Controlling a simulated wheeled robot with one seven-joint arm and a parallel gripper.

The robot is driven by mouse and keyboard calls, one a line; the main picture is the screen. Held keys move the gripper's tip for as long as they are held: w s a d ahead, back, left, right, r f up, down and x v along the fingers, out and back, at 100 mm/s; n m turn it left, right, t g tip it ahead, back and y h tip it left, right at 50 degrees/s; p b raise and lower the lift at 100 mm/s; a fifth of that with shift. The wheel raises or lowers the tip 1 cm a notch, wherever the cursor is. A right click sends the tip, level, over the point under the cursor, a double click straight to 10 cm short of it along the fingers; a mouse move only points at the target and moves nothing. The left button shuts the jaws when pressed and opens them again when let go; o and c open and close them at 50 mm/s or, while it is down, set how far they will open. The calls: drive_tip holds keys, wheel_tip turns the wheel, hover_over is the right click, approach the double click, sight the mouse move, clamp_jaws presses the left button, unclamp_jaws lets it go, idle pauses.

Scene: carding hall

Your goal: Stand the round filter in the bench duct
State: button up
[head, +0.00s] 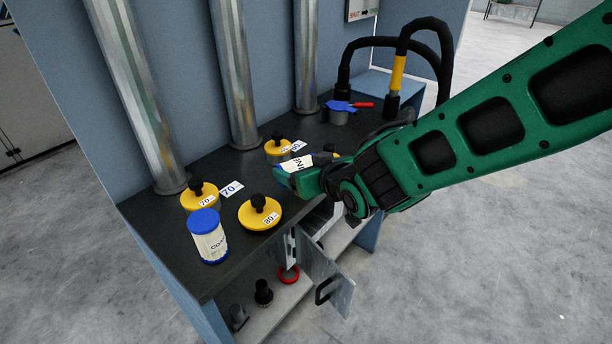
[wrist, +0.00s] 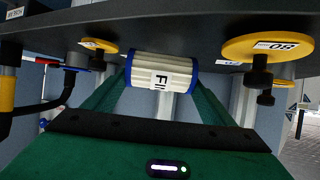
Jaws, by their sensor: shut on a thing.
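A round filter with blue rims and a cream pleated side (wrist: 178,72) is in my gripper in the wrist view, on its side between the green fingers. Its label, partly readable as "FIN", shows in the head view (head: 297,163). My gripper (head: 300,178) is shut on it over the bench (head: 165,222). Yellow knobbed lids sit on the bench: one marked 70 (head: 199,196) at the left, one marked 80 (head: 260,213) at the front, one (head: 278,150) behind my gripper. I cannot make out an open duct mouth; my gripper and arm hide part of the bench.
A blue-capped filter (head: 208,238) stands upright at the front left. Metal pipes (head: 235,80) rise at the back. Black hoses (head: 405,55) and a blue-and-red tool (head: 348,105) are at the back right. A cabinet door (head: 327,283) hangs open below.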

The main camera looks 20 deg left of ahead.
wheel_tip(320, 180, down, 2)
drive_tip(key=shift+f, duration=0.25)
drive_tip(key=o, duration=1.1)
drive_tip(key=shift+f, duration=0.1)
drive_tip(key=shift+s+d+r, duration=0.15)
drive_tip(key=shift+r, duration=0.1)
drive_tip(key=v, duration=1.1)
drive_tip(key=shift+s+d, duration=0.15)
drive_tip(key=shift+s, duration=0.1)
